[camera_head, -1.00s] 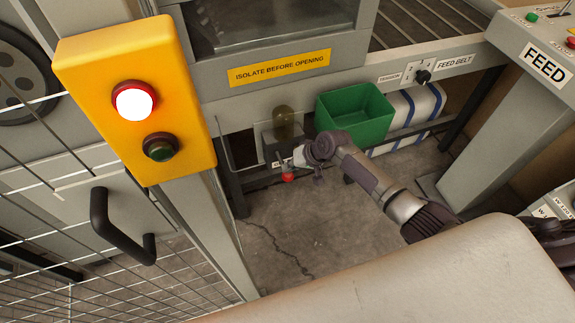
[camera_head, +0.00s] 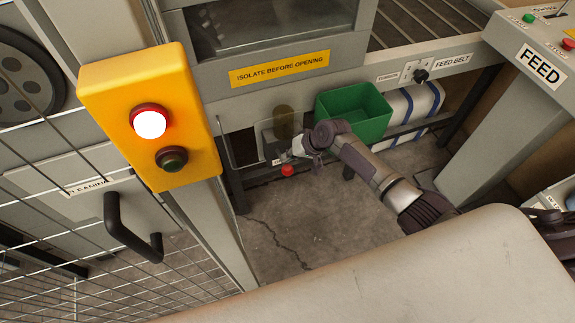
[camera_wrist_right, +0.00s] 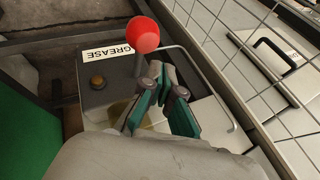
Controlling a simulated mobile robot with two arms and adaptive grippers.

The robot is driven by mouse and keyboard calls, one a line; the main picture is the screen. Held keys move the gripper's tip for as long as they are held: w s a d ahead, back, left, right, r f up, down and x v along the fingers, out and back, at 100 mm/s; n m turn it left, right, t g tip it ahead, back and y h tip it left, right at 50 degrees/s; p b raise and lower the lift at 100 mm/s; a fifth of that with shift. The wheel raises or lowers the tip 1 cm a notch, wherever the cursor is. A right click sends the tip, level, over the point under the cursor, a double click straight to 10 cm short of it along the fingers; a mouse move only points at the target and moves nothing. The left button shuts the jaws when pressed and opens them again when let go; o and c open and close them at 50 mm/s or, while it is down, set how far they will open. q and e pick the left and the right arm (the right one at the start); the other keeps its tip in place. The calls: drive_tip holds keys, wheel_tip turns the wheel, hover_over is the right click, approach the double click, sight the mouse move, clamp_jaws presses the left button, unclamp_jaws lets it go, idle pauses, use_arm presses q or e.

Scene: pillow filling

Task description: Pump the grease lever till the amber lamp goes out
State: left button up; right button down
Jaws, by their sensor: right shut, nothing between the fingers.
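The grease unit is a dark grey box (camera_wrist_right: 90,105) labelled GREASE in the right wrist view; it shows in the head view (camera_head: 270,142) low under the machine. A round brownish-amber lamp (camera_wrist_right: 97,82) sits on it and shows no bright glow. The lever ends in a red ball (camera_wrist_right: 142,35), also in the head view (camera_head: 287,171). My right gripper (camera_wrist_right: 176,92) has teal finger pads and is shut and empty beside the lever's rod. Whether a finger touches the rod cannot be told. My left gripper is out of view.
A green bin (camera_head: 352,112) stands right of the grease unit. A yellow box (camera_head: 160,160) with a lit red lamp (camera_head: 150,122) is mounted at left. A wire mesh fence (camera_head: 110,275) is below it. The concrete floor (camera_head: 300,225) is clear.

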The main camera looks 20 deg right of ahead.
drive_tip(key=r+p, duration=0.1)
drive_tip(key=r, duration=0.1)
drive_tip(key=w+r+p, duration=0.1)
drive_tip(key=r+p, duration=0.1)
drive_tip(key=shift+r, duration=0.25)
idle(1.3)
